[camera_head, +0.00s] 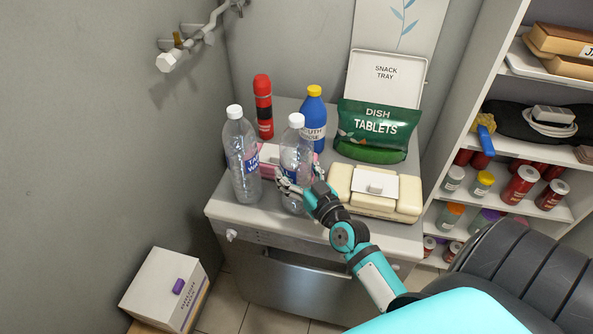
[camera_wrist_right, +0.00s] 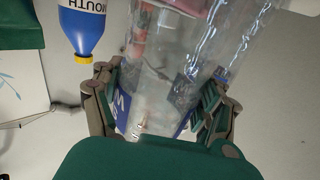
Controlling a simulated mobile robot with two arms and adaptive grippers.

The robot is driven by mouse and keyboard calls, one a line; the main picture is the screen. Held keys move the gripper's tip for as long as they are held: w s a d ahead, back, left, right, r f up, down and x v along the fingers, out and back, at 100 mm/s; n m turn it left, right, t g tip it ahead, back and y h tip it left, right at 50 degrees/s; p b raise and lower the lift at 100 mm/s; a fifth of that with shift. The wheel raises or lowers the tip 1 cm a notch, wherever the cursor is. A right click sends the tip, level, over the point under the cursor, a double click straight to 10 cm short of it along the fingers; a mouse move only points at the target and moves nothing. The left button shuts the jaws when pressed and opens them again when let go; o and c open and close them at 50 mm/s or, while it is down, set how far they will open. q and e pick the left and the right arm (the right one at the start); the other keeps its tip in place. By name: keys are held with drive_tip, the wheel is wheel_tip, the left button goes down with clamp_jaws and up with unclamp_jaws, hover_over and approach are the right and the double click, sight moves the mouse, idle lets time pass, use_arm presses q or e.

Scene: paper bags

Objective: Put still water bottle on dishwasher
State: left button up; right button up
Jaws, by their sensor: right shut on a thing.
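My right gripper (camera_head: 300,188) is shut on a clear plastic water bottle (camera_head: 296,147) with a white cap. The bottle is upright at the front of the dishwasher (camera_head: 295,290), with its base at the top surface; I cannot tell whether it bears its full weight. In the right wrist view the fingers (camera_wrist_right: 160,105) close on both sides of the clear bottle (camera_wrist_right: 165,60), over its blue and white label. A second, similar clear bottle (camera_head: 241,158) with a white cap stands to its left on the dishwasher. My left gripper is not in view.
On the dishwasher top are a red bottle (camera_head: 263,108), a blue mouthwash bottle (camera_head: 313,122) with a yellow cap, a green dish tablets bag (camera_head: 372,128), a snack tray (camera_head: 385,75), a cream container (camera_head: 395,195) and a pink item (camera_head: 268,160). Shelves (camera_head: 510,150) stand right.

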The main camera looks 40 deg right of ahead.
drive_tip(key=shift+r, duration=0.2)
drive_tip(key=o, duration=1.3)
drive_tip(key=shift+f, duration=0.25)
drive_tip(key=o, duration=0.4)
drive_tip(key=shift+s, duration=0.1)
drive_tip(key=shift+o, duration=0.2)
drive_tip(key=shift+r, duration=0.1)
drive_tip(key=s+a+b, duration=0.1)
drive_tip(key=s+b, duration=0.2)
drive_tip(key=s, duration=0.9)
